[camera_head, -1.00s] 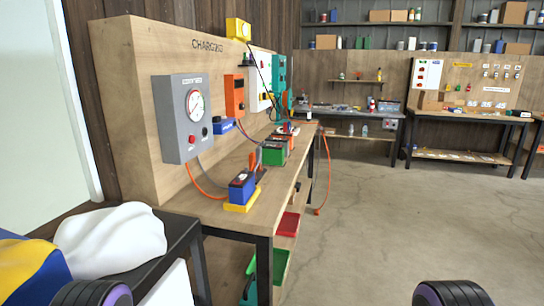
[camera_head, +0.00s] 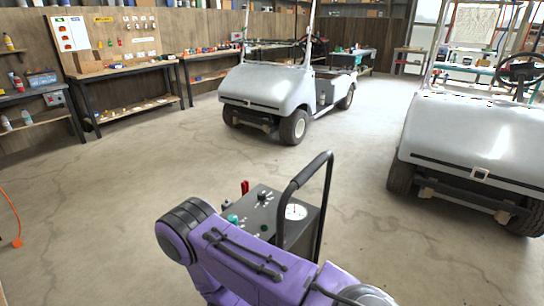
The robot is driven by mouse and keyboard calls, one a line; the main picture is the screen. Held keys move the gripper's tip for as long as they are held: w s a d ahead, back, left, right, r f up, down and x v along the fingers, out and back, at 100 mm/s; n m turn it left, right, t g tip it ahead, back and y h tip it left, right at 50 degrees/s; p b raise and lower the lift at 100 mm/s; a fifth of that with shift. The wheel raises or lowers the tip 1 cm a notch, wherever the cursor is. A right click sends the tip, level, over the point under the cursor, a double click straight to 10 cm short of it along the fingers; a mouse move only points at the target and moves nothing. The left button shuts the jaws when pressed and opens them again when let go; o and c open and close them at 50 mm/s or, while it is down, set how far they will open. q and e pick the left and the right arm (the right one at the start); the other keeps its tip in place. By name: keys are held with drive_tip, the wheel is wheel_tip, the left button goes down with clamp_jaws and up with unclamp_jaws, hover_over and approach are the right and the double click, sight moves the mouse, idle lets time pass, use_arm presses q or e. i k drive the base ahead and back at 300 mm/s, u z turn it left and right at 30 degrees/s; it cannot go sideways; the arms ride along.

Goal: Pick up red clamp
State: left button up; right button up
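A small red upright piece (camera_head: 245,187) stands at the back left edge of a dark machine (camera_head: 268,212) with a black handle, in the lower middle of the head view. It may be the red clamp, but it is too small to be sure. My purple arm link reaches in from the bottom and hides the machine's front and lower part. Neither of my grippers is in view.
The machine's top has a white dial (camera_head: 296,211), knobs and a teal piece (camera_head: 232,219). A white cart (camera_head: 268,85) stands behind, another (camera_head: 455,130) at right. A workbench (camera_head: 125,62) lines the back left wall. The floor at left is mostly clear.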

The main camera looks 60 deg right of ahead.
sight(245, 189)
drive_tip(key=z, duration=1.55)
drive_tip(key=k, duration=0.55)
drive_tip(key=z, duration=1.9)
drive_tip(key=i, duration=1.1)
drive_tip(key=u, duration=1.45)
